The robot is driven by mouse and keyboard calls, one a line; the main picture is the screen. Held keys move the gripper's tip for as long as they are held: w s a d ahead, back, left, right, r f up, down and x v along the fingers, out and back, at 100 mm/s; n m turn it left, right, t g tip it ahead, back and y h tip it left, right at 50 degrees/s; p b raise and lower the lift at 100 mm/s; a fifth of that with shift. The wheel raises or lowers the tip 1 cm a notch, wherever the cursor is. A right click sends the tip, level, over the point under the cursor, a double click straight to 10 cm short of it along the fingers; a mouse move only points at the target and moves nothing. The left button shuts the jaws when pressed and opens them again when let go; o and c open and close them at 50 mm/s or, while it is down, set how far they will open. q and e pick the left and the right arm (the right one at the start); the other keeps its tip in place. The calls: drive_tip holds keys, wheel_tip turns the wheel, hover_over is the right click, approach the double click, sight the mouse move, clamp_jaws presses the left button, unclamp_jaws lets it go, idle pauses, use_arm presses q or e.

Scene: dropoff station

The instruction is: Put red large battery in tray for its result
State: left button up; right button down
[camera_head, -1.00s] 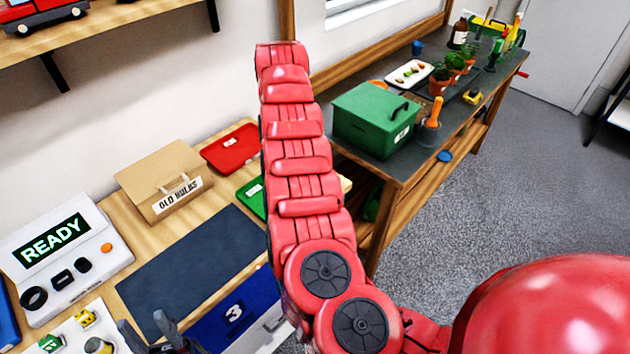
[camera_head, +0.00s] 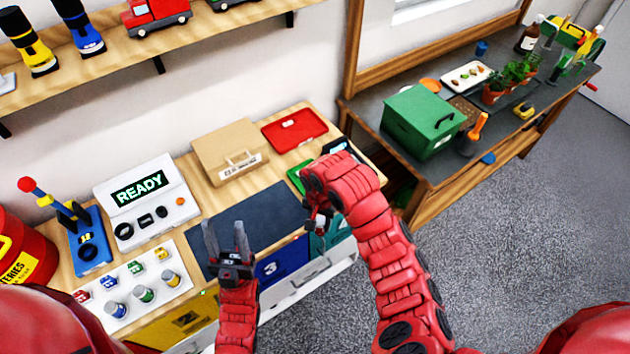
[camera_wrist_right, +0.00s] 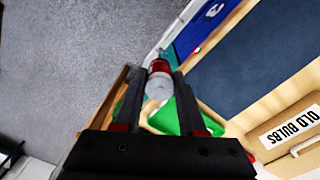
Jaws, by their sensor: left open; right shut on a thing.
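My right gripper (camera_wrist_right: 161,80) is shut on the red large battery (camera_wrist_right: 159,67), whose silver end faces the right wrist camera. In the head view the right gripper (camera_head: 318,217) is at the table's right front part, with the battery hard to make out. The green tray (camera_head: 295,178) is partly hidden behind my right arm; it also shows below the battery in the right wrist view (camera_wrist_right: 165,118). My left gripper (camera_head: 227,240) is open and empty over the dark mat's front edge.
A tester (camera_head: 147,203) reads READY. A white holder (camera_head: 150,315) with several batteries stands front left. The OLD BULBS box (camera_head: 230,155) is behind the dark mat (camera_head: 262,205). A blue number 3 bin (camera_head: 285,259) is below the table front. A green box (camera_head: 420,120) stands on the right bench.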

drive_tip(key=w+b, duration=0.3)
drive_tip(key=w+f+b, duration=0.1)
drive_tip(key=w+b, duration=0.2)
drive_tip(key=w, duration=0.1)
drive_tip(key=w+f+b, duration=0.1)
drive_tip(key=w+b, duration=0.2)
drive_tip(key=shift+w+f, duration=0.15)
drive_tip(key=shift+w, duration=0.15)
drive_tip(key=w+b, duration=0.3)
drive_tip(key=shift+w+d, duration=0.15)
drive_tip(key=shift+w+r+b, duration=0.25)
drive_tip(key=shift+w+b, duration=0.4)
drive_tip(key=shift+b, duration=0.1)
